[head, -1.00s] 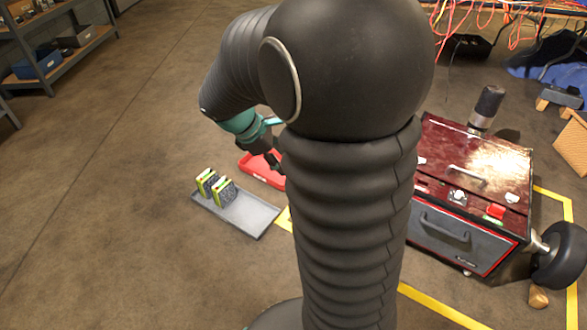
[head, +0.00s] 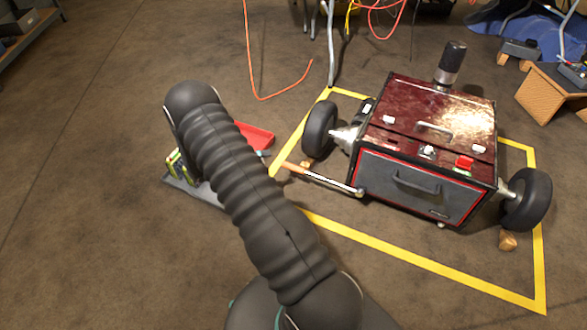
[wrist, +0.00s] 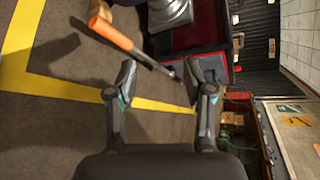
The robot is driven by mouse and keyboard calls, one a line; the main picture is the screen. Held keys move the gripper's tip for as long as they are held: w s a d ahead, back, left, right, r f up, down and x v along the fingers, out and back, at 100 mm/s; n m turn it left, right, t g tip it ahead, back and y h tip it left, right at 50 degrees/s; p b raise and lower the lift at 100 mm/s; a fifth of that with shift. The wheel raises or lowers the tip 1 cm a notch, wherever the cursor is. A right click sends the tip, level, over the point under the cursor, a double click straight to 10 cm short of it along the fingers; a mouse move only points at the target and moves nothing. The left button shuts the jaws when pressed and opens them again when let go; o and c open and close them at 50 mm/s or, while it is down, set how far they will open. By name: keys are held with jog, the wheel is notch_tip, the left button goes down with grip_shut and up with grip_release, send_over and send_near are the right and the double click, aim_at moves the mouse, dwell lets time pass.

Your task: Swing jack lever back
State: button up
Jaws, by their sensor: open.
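The jack lever, a metal rod with an orange grip (head: 296,168), sticks out to the left from the front left corner of the dark red wheeled box (head: 430,150). In the wrist view the lever's orange grip (wrist: 112,33) is at upper left, and its rod slants down to the right, ahead of the fingers. My gripper (wrist: 160,78) is open with nothing between its fingers. The rod's far end shows near the right fingertip; I cannot tell whether they touch. In the head view my arm hides my gripper.
A grey tray (head: 208,195) with yellow-green packs and a red tray (head: 256,136) lie left of the box, partly behind my arm. Yellow tape (head: 400,245) outlines the floor around the box. A black wheel (head: 320,130) stands behind the lever. Cables trail at the back.

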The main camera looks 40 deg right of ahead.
aim_at(291, 169)
notch_tip(291, 169, down, 13)
jog(key=d+n+t+h, duration=0.1)
jog(key=n+t+h, duration=0.1)
jog(key=n, duration=0.5)
jog(key=d+f, duration=0.1)
jog(key=d, duration=0.8)
jog(key=d+f, duration=0.1)
jog(key=d, duration=0.3)
jog(key=shift+s+d+f, duration=0.1)
jog(key=shift+d+f, duration=0.2)
jog(key=shift+f, duration=0.05)
grip_shut()
